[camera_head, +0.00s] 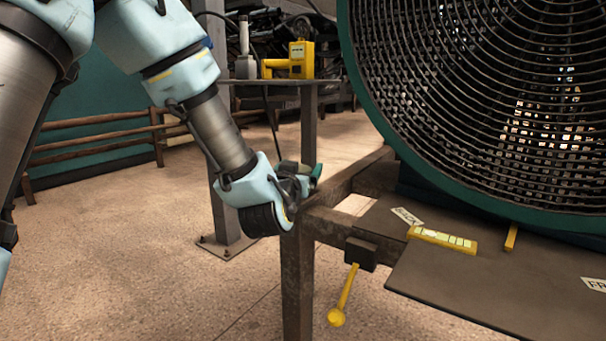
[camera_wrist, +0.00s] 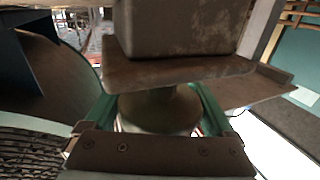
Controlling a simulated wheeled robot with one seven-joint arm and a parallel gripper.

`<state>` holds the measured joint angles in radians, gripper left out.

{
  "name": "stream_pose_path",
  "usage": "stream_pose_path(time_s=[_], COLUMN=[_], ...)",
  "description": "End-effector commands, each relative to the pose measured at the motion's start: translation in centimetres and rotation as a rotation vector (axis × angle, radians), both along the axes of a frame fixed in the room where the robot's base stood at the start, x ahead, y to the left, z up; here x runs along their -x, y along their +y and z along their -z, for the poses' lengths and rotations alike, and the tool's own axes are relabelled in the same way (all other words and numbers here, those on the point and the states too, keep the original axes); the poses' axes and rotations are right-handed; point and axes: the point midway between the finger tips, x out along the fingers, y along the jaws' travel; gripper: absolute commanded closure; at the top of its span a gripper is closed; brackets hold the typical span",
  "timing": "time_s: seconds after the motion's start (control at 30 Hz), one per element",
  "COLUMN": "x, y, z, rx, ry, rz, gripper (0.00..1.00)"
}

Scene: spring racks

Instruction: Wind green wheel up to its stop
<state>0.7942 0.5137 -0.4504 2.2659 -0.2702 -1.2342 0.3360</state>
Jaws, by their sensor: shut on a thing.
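The green wheel (camera_head: 316,172) shows in the head view only as a small green edge at my gripper, beside the corner of the metal frame. Most of it is hidden by my gripper (camera_head: 303,183). In the wrist view the wheel's green rim (camera_wrist: 212,108) shows on both sides of a dull olive round hub. My gripper (camera_wrist: 158,110) is shut on the wheel, with a dark brown jaw above and another below it. The wheel's turn angle and its stop cannot be made out.
A large green-rimmed round grille (camera_head: 375,110) stands at the right. A yellow ball-ended lever (camera_head: 342,298) hangs below the frame (camera_head: 300,275). A yellow marked strip (camera_head: 443,239) lies on the dark plate (camera_head: 470,285). A yellow device (camera_head: 297,62) stands on a post-mounted shelf behind. Floor at left is clear.

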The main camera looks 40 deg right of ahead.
Motion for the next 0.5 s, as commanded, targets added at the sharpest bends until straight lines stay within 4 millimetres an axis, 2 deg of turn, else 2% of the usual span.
stream_pose_path(time_s=[0.5], x=[-0.30], y=[0.26], z=[0.03], rx=[-0.001], ry=[0.000], rz=[-0.101], gripper=[0.67])
